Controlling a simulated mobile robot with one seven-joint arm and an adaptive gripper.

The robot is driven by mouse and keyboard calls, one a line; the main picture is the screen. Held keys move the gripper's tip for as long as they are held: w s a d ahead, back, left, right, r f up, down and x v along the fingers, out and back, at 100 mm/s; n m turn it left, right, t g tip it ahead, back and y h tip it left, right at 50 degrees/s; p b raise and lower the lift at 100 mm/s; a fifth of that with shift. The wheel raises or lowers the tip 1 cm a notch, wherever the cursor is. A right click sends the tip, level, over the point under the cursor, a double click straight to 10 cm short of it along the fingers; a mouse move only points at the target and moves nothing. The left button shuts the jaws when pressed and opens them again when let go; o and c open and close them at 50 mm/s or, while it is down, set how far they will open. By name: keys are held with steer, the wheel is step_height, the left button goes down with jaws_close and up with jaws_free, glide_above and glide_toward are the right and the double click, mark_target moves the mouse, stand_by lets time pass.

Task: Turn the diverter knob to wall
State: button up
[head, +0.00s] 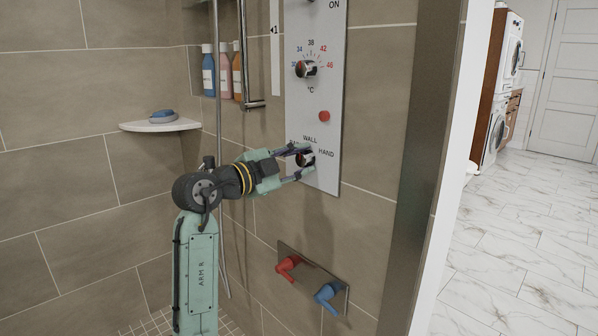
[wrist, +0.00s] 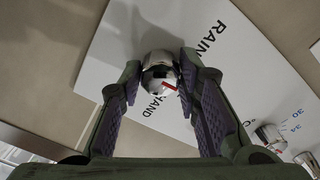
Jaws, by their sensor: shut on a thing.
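The chrome diverter knob (head: 304,160) is low on the white shower panel (head: 328,95). The labels WALL above it and HAND to its right show in the head view; the left label is partly hidden. My gripper (head: 300,161) reaches in from the left and is shut on the knob. In the wrist view the knob (wrist: 157,70) sits between the two fingertips of my gripper (wrist: 160,76). Its red mark shows at the knob's lower right, between the HAND label and the right finger. RAIN reads at upper right; WALL is not visible there, apparently behind the right finger.
A temperature knob (head: 307,69) and a red button (head: 324,116) are higher on the panel. Below are red (head: 288,264) and blue (head: 327,293) levers. A corner shelf (head: 160,125) and bottles (head: 225,75) are at left. A wall edge (head: 420,150) stands at right.

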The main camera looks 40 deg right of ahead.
steer(key=shift+m, duration=0.4)
steer(key=o, duration=1.1)
steer(key=shift+o, duration=0.2)
steer(key=s+a, duration=0.1)
steer(key=a, duration=1.1)
